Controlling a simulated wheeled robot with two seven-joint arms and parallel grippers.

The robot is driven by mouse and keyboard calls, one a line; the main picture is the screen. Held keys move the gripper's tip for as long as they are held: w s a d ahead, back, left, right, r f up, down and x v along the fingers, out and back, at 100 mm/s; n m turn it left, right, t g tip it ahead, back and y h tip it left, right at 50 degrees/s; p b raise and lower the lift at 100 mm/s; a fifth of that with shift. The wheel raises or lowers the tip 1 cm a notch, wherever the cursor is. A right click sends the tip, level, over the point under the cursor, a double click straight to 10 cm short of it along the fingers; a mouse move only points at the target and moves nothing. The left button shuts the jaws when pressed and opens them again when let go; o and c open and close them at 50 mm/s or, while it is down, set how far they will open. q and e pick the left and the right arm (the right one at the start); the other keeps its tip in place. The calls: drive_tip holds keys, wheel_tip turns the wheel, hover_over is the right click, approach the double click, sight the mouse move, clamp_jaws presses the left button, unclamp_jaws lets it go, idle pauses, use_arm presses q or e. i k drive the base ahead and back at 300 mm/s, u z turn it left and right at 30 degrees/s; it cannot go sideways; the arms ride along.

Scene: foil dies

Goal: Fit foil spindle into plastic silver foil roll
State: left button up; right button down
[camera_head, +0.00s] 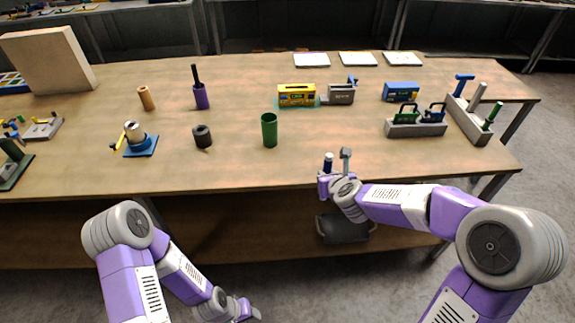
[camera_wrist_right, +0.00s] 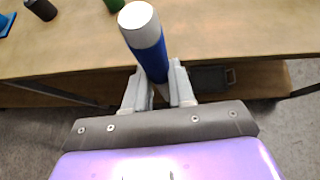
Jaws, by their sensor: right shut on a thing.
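My right gripper (camera_head: 338,178) is shut on a blue cylinder with a pale silver end (camera_wrist_right: 150,50), held upright just off the table's front edge. The cylinder also shows small in the head view (camera_head: 328,161). I cannot tell whether it is the foil spindle or the foil roll. A grey rack (camera_head: 467,122) at the right holds upright rods, one with a blue T-shaped top (camera_head: 464,78) and one with a green grip (camera_head: 492,115). My left gripper (camera_head: 247,311) hangs low in front of the table; its jaws are too small to read.
A green cylinder (camera_head: 269,130), a dark roll (camera_head: 202,136) and a blue stand (camera_head: 141,147) are on the table. A yellow box (camera_head: 296,95), a grey device (camera_head: 340,94) and a grey holder (camera_head: 415,129) stand further right. The table's front middle is clear.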

sight(139, 143)
drive_tip(key=u, duration=0.55)
drive_tip(key=k, duration=0.6)
drive_tip(key=u, duration=1.35)
drive_tip(key=i, duration=2.3)
drive_tip(key=z, duration=0.85)
